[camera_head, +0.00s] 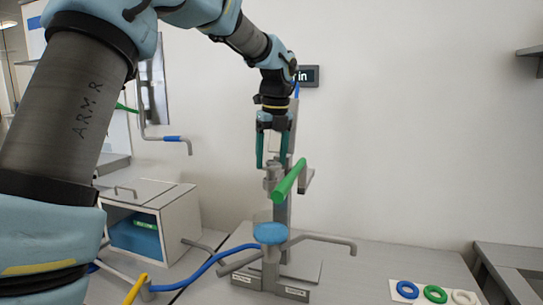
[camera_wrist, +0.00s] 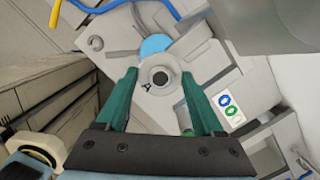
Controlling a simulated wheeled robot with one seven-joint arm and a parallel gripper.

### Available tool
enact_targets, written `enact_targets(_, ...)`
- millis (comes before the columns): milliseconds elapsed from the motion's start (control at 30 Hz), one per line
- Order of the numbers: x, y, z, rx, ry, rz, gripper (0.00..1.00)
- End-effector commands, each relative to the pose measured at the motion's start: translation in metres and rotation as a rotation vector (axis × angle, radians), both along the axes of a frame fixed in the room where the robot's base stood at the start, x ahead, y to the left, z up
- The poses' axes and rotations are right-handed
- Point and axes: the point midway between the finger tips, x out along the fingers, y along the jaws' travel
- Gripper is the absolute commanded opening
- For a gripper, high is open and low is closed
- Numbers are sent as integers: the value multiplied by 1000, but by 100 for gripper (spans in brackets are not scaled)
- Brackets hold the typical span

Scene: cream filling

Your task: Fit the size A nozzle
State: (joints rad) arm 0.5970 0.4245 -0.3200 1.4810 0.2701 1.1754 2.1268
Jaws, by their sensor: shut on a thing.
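My gripper (camera_head: 271,163) points down beside the grey upright of the filling machine (camera_head: 282,212), above its blue disc (camera_head: 271,233). In the wrist view, my gripper's green fingers (camera_wrist: 160,76) are closed on a round grey nozzle marked A (camera_wrist: 148,86). The nozzle has a dark central hole facing the camera. A grey part shows between and below the fingertips in the head view, but I cannot tell there where the nozzle ends and the machine begins. A green lever handle (camera_head: 290,180) sticks out just right of the fingertips.
Blue, green and white rings (camera_head: 435,294) lie at the table's lower right. An open grey box (camera_head: 150,215) with a blue inside stands left. The table right of the machine has free room.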

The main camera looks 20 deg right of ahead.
Motion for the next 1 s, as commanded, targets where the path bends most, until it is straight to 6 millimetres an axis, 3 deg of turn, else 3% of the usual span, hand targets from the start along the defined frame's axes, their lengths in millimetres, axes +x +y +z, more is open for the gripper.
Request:
enact_targets(567, 0, 0, -3, -1, -1, 0, 0)
enact_targets(1000, 0, 0, -17, 0, 0, 0, 0)
